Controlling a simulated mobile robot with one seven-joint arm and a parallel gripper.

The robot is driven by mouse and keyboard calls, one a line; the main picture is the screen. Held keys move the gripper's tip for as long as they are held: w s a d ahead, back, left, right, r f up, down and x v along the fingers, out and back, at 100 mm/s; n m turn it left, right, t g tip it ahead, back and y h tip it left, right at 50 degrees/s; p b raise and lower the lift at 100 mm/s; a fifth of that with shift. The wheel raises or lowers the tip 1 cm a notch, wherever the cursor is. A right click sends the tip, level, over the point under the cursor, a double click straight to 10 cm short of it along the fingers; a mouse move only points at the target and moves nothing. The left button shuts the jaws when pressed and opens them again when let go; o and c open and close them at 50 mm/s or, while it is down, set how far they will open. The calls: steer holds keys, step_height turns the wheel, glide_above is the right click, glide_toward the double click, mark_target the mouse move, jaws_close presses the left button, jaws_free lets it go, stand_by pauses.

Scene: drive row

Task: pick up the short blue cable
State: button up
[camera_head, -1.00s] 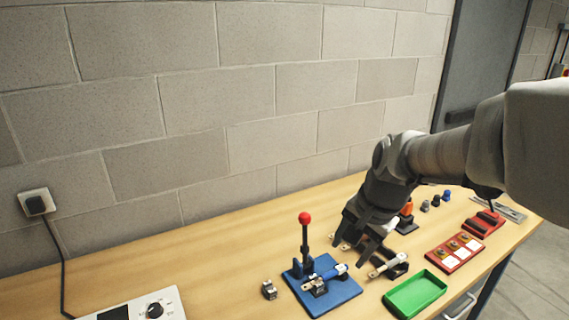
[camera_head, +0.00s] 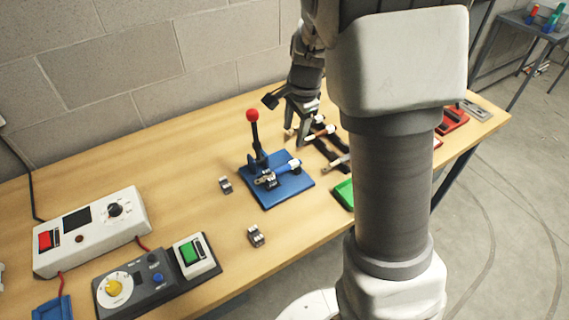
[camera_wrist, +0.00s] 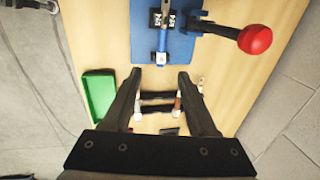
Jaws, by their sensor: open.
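A short blue cable (camera_head: 287,167) with a metal end lies across the blue base (camera_head: 290,195) of a lever press with a red knob (camera_head: 252,115). In the wrist view the cable (camera_wrist: 162,42) shows beyond my fingertips, partly over the blue base, with a pale band at its near end. My gripper (camera_head: 299,128) is open and stands behind and to the right of the press, over a black rack. In the wrist view my gripper (camera_wrist: 159,78) has nothing between its fingertips; the black rack (camera_wrist: 156,96) shows below, with pale-ended pieces on it.
A green tray (camera_head: 344,194) is right of the press, partly hidden by my arm. Small metal blocks (camera_head: 225,185) and (camera_head: 256,237) stand left and in front. A white meter box (camera_head: 92,232) and a grey control box (camera_head: 150,279) fill the left front. Bare wood lies between.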

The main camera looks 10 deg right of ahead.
steer(key=b, duration=0.1)
glide_above(287, 166)
steer(key=s, duration=0.2)
step_height(287, 166, down, 10)
steer(key=shift+w+f, duration=0.3)
steer(key=shift+f, duration=0.65)
steer(key=shift+w+f, duration=0.3)
steer(key=shift+f, duration=0.65)
steer(key=shift+w+f, duration=0.3)
steer(key=shift+f, duration=0.65)
jaws_close()
